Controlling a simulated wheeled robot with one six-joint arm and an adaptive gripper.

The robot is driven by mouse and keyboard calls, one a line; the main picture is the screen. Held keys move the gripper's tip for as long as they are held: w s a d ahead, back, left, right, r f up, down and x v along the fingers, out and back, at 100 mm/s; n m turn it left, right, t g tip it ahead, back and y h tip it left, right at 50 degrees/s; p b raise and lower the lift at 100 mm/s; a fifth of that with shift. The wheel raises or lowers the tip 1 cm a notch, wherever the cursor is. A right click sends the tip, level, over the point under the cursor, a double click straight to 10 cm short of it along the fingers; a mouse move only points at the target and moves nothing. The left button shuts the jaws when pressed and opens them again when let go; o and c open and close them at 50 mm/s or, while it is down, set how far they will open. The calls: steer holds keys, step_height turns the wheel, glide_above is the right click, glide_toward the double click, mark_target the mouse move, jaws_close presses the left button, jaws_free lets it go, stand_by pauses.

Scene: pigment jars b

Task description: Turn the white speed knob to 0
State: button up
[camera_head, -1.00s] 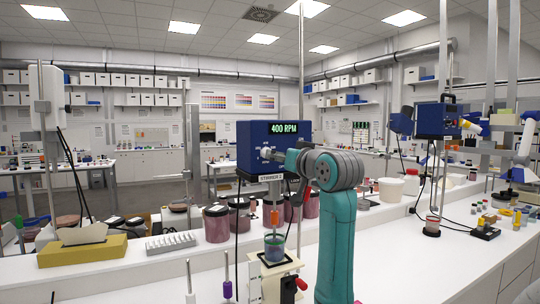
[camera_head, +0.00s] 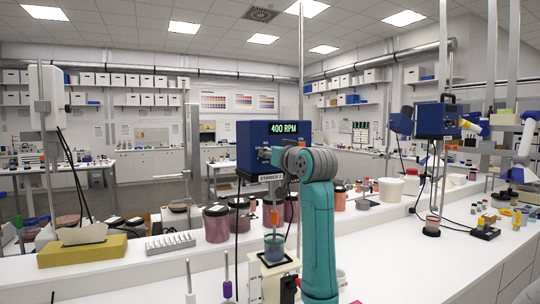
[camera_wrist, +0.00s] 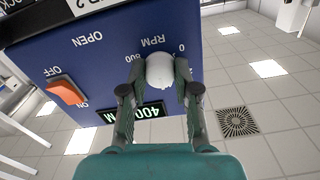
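The white speed knob (camera_wrist: 160,70) sits on the blue front panel of the stirrer, with the "RPM" scale printed around it. My gripper (camera_wrist: 160,78) has one finger on each side of the knob, and both fingertips appear to touch it. The green display reads 400 RPM (camera_head: 283,128) in the head view; in the wrist view a finger partly covers it. The stirrer (camera_head: 250,133) is blue and labelled "STIRRER 2". In the head view my wrist hides the knob and most of my gripper.
An orange-red on/off switch (camera_wrist: 67,92) is on the same panel, left of the knob in the wrist view. Below the stirrer stands a beaker of blue-green liquid (camera_head: 274,247). Pigment jars (camera_head: 216,222) stand behind on the bench. A metal rod rises beside the stirrer.

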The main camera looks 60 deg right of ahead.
jaws_close()
steer(key=n, duration=2.3)
steer(key=shift+f+n, duration=0.1)
steer(key=shift+n, duration=0.3)
stand_by(0.4)
